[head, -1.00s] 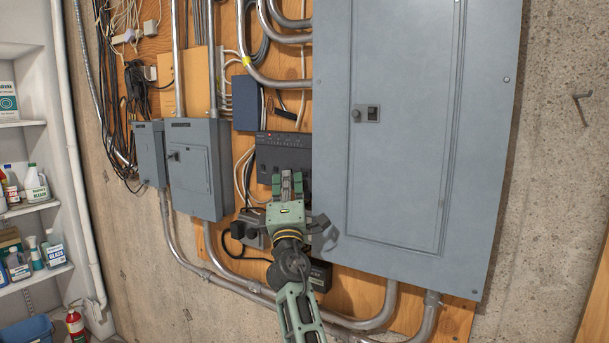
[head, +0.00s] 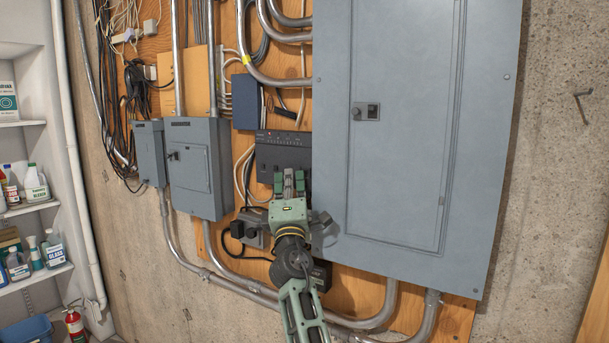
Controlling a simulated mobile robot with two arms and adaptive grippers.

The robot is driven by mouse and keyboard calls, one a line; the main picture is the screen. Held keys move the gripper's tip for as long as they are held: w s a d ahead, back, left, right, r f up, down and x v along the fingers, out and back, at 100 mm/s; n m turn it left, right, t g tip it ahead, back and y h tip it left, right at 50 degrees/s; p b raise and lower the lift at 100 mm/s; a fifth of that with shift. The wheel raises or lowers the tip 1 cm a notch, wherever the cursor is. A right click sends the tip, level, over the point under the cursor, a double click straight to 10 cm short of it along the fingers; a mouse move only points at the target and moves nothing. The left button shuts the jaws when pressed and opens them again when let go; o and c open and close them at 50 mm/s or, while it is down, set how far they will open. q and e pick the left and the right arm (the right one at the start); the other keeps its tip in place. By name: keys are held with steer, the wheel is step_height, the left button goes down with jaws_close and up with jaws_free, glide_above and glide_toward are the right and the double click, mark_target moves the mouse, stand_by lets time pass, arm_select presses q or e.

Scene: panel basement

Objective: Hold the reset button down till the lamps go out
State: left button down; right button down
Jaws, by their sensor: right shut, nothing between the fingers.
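A dark control unit (head: 283,154) with a row of very small marks or lamps along its upper face is mounted on the wooden board, just left of the large grey panel. A few tiny reddish spots show near its top left; they are too small to tell clearly which are lit. My right gripper (head: 289,176) is in front of the unit's lower part, fingers pointing up at it and shut with nothing between them. The fingers hide part of the unit. I cannot make out the reset button or tell whether the fingertips touch it. My left gripper is not in view.
The large grey panel (head: 405,130) stands out close to the right of my gripper. Smaller grey boxes (head: 197,180), metal conduits and loose cables lie to the left. A plug-in adapter (head: 250,232) sits beside my wrist. White shelves (head: 30,208) with bottles stand far left.

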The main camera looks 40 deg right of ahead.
steer(key=shift+w+d, duration=0.1)
steer(key=shift+d, duration=0.25)
stand_by(2.4)
steer(key=shift+a+r, duration=0.1)
stand_by(3.1)
steer(key=shift+s+a, duration=0.3)
steer(key=shift+a, duration=0.35)
steer(key=shift+s+a+p, duration=0.15)
steer(key=shift+s+a, duration=0.15)
steer(key=shift+a, duration=0.45)
steer(key=shift+s+a+p, duration=0.2)
steer(key=shift+s+a, duration=0.15)
steer(key=shift+a, duration=0.45)
steer(key=shift+s+a+p, duration=0.15)
steer(key=shift+s+a, duration=0.15)
steer(key=shift+a, duration=0.45)
